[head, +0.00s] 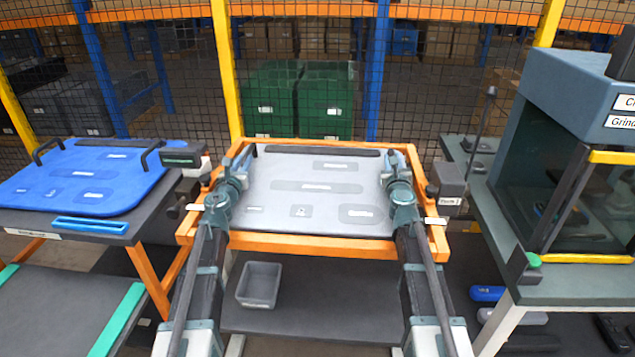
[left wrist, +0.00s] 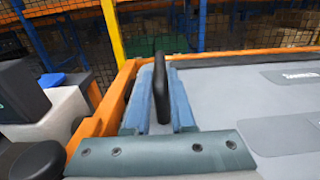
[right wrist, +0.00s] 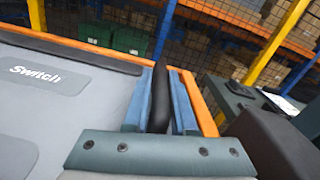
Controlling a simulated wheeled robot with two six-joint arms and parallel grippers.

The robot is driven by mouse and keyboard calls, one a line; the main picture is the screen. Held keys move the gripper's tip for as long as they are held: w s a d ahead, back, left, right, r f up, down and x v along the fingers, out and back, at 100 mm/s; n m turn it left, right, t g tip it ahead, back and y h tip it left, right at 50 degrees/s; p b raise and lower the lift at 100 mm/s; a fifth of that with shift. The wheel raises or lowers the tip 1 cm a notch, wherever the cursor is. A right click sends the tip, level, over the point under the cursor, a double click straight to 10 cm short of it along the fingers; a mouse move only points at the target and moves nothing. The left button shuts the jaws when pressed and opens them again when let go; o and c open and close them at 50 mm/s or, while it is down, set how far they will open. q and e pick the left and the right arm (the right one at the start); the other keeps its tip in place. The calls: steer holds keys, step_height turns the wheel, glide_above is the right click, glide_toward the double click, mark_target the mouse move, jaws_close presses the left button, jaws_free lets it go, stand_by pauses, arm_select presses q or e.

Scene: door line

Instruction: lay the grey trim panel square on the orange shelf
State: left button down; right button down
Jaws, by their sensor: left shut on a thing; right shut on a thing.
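The grey trim panel (head: 300,215) lies within the frame of the orange shelf (head: 320,246) in the head view, its edges looking about parallel to the frame. My left gripper (head: 240,165) is shut on the panel's black left handle (left wrist: 160,88) at its left edge. My right gripper (head: 390,165) is shut on the black right handle (right wrist: 160,95) at its right edge. The panel also shows in the left wrist view (left wrist: 235,100) and the right wrist view (right wrist: 90,130). I cannot tell whether its underside touches the shelf. My arms hide parts of both side edges.
A blue panel (head: 95,180) with black handles lies on a table at the left. A grey bin (head: 259,285) stands on the lower deck below the shelf. A glass-fronted machine (head: 560,180) stands close at the right. A mesh fence (head: 400,90) closes the back.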

arm_select(q)
steer(key=shift+r, duration=0.1)
arm_select(e)
steer(key=shift+r, duration=0.1)
stand_by(0.5)
